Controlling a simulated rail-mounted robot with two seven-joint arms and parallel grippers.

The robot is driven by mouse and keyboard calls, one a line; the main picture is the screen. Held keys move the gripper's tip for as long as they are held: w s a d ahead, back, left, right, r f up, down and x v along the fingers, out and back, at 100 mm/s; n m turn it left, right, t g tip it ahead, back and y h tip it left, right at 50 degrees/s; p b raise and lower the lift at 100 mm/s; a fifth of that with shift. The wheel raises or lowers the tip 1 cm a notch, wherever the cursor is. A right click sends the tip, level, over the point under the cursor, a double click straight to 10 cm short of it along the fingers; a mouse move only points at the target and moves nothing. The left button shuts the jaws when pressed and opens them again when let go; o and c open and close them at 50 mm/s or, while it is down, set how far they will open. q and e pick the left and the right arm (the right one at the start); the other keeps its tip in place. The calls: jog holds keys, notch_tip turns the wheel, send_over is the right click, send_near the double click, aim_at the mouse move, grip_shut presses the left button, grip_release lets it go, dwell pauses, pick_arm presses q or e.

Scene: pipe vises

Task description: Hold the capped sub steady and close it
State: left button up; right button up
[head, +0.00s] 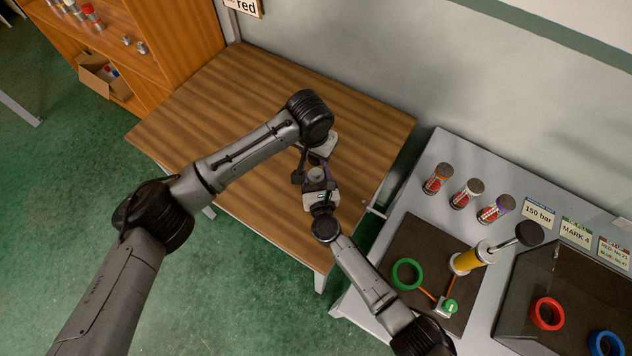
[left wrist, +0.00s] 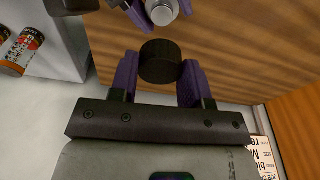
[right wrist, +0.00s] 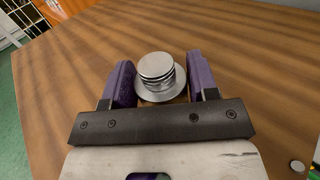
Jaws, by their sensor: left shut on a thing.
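My left gripper (left wrist: 160,75) is shut on a dark, round black piece (left wrist: 161,62), which sits between its purple fingers in the left wrist view. My right gripper (right wrist: 160,85) has a stepped silver cylinder with a wide flange (right wrist: 157,75) between its purple fingers. The fingers are close to the flange on both sides; whether they press on it I cannot tell. The silver piece also shows at the top of the left wrist view (left wrist: 162,12). In the head view the two grippers are close together, the right one (head: 318,180) nearer the camera. The black piece is hidden there.
The wooden table (head: 250,90) below is mostly clear. At the right, a grey bench holds several red canisters (head: 437,179), a green ring (head: 406,274), a yellow cylinder (head: 467,262), and red (head: 547,313) and blue rings. An orange cabinet (head: 165,45) stands at the upper left.

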aim_at(316, 171)
jog(key=c, duration=0.8)
pick_arm(q)
jog(key=shift+f, duration=2.45)
pick_arm(e)
jog(key=shift+c, duration=0.2)
pick_arm(q)
jog(key=shift+f, duration=0.1)
jog(key=shift+f, duration=0.8)
jog(key=shift+f, duration=0.4)
jog(key=shift+a+f, duration=0.1)
jog(key=shift+f, duration=0.1)
